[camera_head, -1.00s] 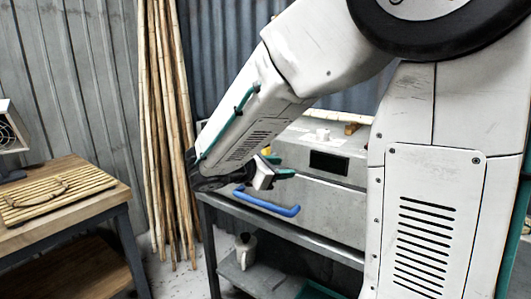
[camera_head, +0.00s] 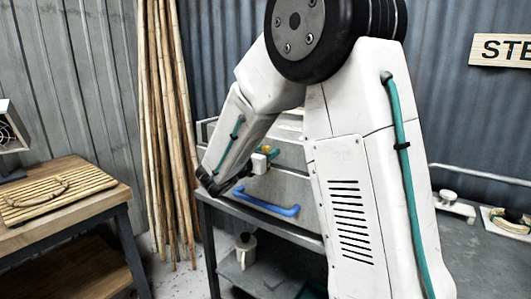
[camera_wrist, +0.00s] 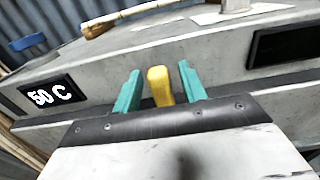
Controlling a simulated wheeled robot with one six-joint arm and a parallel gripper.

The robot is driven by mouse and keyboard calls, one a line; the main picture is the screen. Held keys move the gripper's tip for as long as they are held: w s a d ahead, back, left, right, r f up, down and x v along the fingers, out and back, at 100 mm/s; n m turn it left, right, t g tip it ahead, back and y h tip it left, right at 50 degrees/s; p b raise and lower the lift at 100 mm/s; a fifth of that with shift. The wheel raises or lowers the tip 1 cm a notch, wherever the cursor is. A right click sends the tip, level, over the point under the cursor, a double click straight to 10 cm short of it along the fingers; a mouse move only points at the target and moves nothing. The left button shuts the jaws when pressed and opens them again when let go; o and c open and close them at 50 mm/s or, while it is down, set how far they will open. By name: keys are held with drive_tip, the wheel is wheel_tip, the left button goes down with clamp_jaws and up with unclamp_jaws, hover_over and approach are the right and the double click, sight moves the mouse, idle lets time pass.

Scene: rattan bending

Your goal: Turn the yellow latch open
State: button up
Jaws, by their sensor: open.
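The yellow latch (camera_wrist: 160,86) stands upright on the front of the grey metal box in the wrist view. My gripper (camera_wrist: 160,72) is open, with one teal finger on each side of the latch. Small gaps show between the latch and both fingers, so it is not clamped. In the head view, a bit of the yellow latch (camera_head: 266,149) shows beside my gripper (camera_head: 269,156), at the box front above the blue handle (camera_head: 265,203). My arm hides much of the box there.
A "50 C" display (camera_wrist: 50,96) and a dark panel (camera_wrist: 285,42) flank the latch. Bamboo poles (camera_head: 165,130) lean on the wall at left. A wooden table (camera_head: 70,215) with a rattan panel stands far left. Fixtures (camera_head: 453,204) sit on the bench at right.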

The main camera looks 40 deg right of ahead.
clamp_jaws()
drive_tip(key=shift+s+m, duration=0.1)
drive_tip(key=shift+m, duration=0.3)
drive_tip(key=m, duration=0.3)
drive_tip(key=shift+s+d+f+m, duration=0.15)
drive_tip(key=shift+s+d+m, duration=0.05)
drive_tip(key=shift+s+m, duration=0.2)
drive_tip(key=m, duration=0.3)
drive_tip(key=s+f+m, duration=0.1)
drive_tip(key=m, duration=0.5)
drive_tip(key=shift+s+d+f, duration=0.15)
drive_tip(key=shift+d+f, duration=0.1)
drive_tip(key=shift+s+f+m, duration=0.1)
drive_tip(key=shift+f+m, duration=0.15)
drive_tip(key=shift+m, duration=0.85)
drive_tip(key=shift+f+m, duration=0.25)
drive_tip(key=shift+m, duration=0.85)
